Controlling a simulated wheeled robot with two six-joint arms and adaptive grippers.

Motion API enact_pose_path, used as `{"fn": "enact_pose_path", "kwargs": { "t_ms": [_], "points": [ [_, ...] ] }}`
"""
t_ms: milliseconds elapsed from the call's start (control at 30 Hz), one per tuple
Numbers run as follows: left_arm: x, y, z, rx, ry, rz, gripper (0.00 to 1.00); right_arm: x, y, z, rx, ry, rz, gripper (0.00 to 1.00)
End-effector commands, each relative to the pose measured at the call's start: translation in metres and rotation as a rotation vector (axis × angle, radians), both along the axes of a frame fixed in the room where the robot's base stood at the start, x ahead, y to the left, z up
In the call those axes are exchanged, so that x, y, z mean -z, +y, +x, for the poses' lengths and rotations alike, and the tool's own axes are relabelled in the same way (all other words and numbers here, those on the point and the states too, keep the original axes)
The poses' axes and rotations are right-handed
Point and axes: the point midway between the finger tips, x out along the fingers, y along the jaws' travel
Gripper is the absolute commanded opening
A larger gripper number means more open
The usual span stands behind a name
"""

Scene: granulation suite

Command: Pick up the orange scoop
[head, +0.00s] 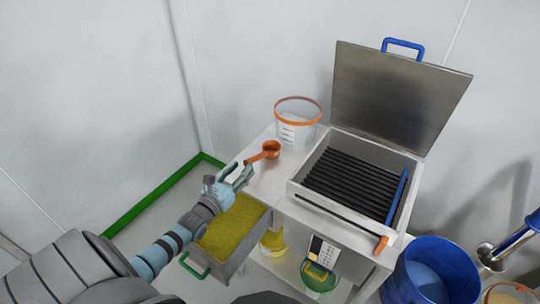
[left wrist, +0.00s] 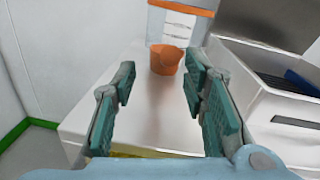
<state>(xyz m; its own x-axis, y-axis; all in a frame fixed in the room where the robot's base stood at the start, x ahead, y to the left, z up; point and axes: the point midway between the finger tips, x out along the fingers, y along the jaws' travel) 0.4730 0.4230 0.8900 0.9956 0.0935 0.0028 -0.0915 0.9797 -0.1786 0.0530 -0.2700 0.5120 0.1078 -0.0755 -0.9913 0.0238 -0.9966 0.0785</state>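The orange scoop (head: 268,151) lies on the white table top (head: 268,180), with its handle pointing toward my left gripper (head: 238,174). In the left wrist view the scoop (left wrist: 166,60) shows ahead, between the two fingers. My left gripper (left wrist: 158,98) is open and empty, with its fingers apart and the scoop beyond their tips. In the head view the fingertips are just short of the handle; I cannot tell whether they touch it. My right gripper is not in view.
A clear bucket with an orange rim (head: 298,126) stands behind the scoop. A metal box with an open lid (head: 398,95) and black bars is to the right. A tray of yellow granules (head: 232,226) is below my left gripper. A blue barrel (head: 435,262) stands at lower right.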

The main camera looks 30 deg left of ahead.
Motion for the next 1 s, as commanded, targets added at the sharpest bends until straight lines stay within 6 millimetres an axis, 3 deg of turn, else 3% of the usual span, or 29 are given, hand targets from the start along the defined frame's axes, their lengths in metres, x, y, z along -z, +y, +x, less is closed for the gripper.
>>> {"fn": "enact_pose_path", "kwargs": {
  "t_ms": [33, 167, 400, 533, 733, 1000],
  "points": [
    [0.008, 0.000, 0.013, 0.000, -0.004, 0.000, 0.40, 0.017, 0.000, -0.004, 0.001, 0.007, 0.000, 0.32],
    [0.007, 0.002, 0.034, 0.002, -0.002, -0.001, 0.40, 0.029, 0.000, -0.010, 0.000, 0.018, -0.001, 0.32],
    [0.017, -0.003, 0.073, -0.001, -0.002, -0.001, 0.40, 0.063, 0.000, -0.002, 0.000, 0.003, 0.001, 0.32],
    [0.012, -0.001, 0.087, -0.002, -0.001, 0.001, 0.40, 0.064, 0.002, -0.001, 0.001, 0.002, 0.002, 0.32],
    [0.010, 0.000, 0.088, -0.002, 0.000, 0.000, 0.40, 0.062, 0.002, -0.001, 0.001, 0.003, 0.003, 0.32],
    [0.010, 0.000, 0.088, -0.002, 0.000, 0.000, 0.00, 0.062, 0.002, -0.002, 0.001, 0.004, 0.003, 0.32]
  ]
}}
